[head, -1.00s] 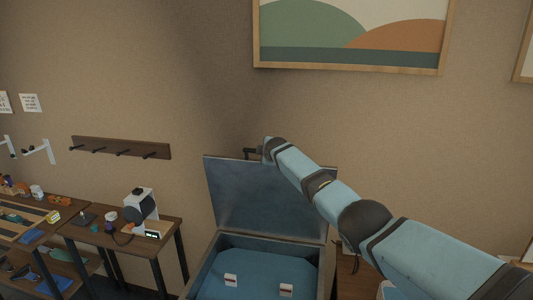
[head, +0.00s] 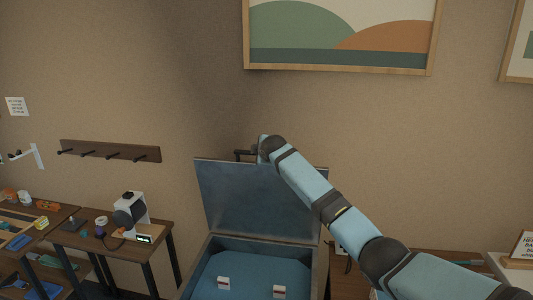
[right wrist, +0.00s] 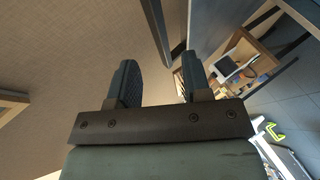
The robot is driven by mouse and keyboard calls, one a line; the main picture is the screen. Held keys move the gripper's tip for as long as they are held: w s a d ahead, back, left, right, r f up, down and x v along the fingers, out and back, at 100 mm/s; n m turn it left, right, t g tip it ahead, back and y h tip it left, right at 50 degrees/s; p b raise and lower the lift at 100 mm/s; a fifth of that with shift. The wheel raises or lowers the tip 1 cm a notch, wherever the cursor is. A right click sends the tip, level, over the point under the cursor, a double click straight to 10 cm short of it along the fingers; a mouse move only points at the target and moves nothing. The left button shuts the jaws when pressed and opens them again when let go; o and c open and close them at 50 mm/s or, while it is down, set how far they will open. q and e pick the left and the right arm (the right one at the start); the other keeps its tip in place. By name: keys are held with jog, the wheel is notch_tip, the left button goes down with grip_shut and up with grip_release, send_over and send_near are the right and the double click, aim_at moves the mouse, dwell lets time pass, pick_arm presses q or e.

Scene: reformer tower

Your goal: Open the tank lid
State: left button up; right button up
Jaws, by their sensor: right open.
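The tank lid (head: 245,205) is a grey flat panel standing raised, close to upright, at the back of the tank (head: 266,241) in the head view. The tank is open, with a blue interior. My right arm comes in from the right, and my right gripper (head: 245,155) is at the lid's top edge, partly hidden behind my wrist. In the right wrist view my right gripper (right wrist: 158,85) is open with nothing between its fingers. A dark panel edge runs just beyond the fingertips; I cannot tell whether they touch it. My left gripper is not in view.
Two small white labelled items (head: 223,282) show inside the tank. A small table with a white-and-black device (head: 131,213) stands to the left, beside a workbench (head: 30,225). A peg rail (head: 108,151) and a framed picture (head: 340,69) hang on the wall.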

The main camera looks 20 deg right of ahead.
jog(key=b+v, duration=0.1)
jog(key=v, duration=0.5)
jog(key=shift+s, duration=0.3)
jog(key=s+a+f+m+y, duration=0.1)
jog(key=s+a+f, duration=0.2)
jog(key=s+f, duration=0.6)
jog(key=s+a+f+m+g+y, duration=0.1)
jog(key=s+a+f+m, duration=0.15)
jog(key=s+f, duration=0.65)
jog(key=s+a+f+m+y, duration=0.15)
jog(key=s+a+f, duration=0.25)
jog(key=f, duration=1)
jog(key=s+a+f+m, duration=0.1)
jog(key=s+f+m, duration=0.2)
jog(key=s, duration=1.3)
jog(key=s+a+f+m+y, duration=0.1)
jog(key=s+f+m, duration=0.2)
jog(key=s, duration=1.3)
notch_tip(320, 180, down, 3)
jog(key=shift+f+g, duration=0.2)
jog(key=shift+g, duration=0.1)
jog(key=shift+s+d, duration=0.1)
jog(key=shift+d, duration=0.05)
